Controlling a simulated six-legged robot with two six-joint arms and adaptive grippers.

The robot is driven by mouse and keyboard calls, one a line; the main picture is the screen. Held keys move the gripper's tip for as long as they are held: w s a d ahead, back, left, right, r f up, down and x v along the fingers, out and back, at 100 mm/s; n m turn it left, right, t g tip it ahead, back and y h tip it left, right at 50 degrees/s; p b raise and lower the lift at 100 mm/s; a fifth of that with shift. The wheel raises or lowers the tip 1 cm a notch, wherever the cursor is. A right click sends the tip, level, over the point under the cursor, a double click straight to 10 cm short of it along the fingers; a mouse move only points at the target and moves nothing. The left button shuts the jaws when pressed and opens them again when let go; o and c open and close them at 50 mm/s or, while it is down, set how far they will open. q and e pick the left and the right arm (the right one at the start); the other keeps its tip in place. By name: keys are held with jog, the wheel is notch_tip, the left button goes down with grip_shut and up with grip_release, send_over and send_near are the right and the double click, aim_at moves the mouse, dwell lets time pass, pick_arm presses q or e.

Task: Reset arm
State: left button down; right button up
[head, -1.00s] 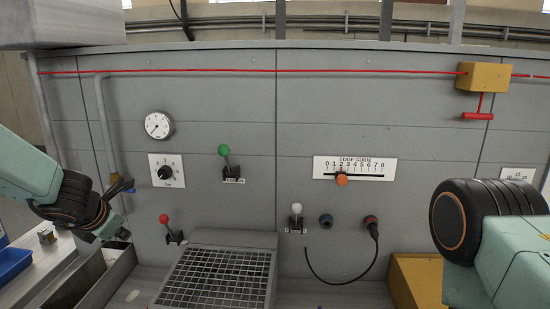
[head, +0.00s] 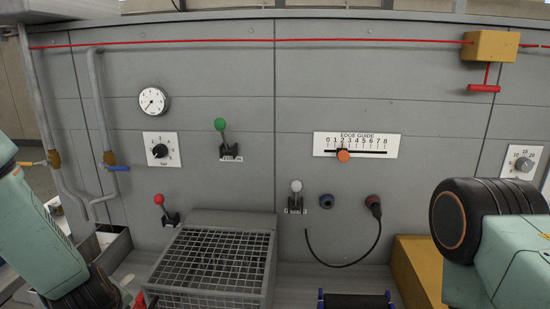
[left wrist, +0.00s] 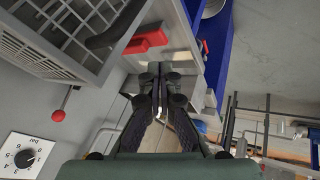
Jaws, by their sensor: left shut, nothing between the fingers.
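My left arm comes in from the left in the head view and points down past the lower edge, so its fingers are out of that view. In the left wrist view my left gripper (left wrist: 160,72) is shut, with nothing seen between its fingers. It is near a red-handled tool (left wrist: 146,41) beside a grey wire-mesh basket (left wrist: 60,75). The basket (head: 216,260) also shows low in the head view. Of my right arm only a thick joint and link show at the right; its gripper is not in view.
A grey machine panel fills the head view. It carries a green-knobbed lever (head: 221,125), a red-knobbed lever (head: 160,199), a white-knobbed lever (head: 297,187), a selector dial (head: 160,151) and an edge guide scale (head: 355,146). A yellow block (head: 418,268) stands at lower right.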

pick_arm(q)
jog(key=s+d+f+m+g+h+b, duration=0.1)
jog(key=s+d+f+m+g+b, duration=0.1)
jog(key=s+f+b, duration=0.4)
jog(key=s+d+f+m+g+h+b, duration=0.1)
jog(key=s+d+f+m+b, duration=0.3)
jog(key=s+f, duration=1.1)
jog(key=s+d+f+m+g+b, duration=0.3)
jog(key=s+f+m+b, duration=0.2)
jog(key=s+f, duration=0.6)
notch_tip(320, 180, down, 3)
jog(key=b, duration=0.2)
jog(key=shift+d+r+m+h+b, duration=0.2)
jog(key=shift+d+m+h+b, duration=0.1)
jog(key=shift+h, duration=0.1)
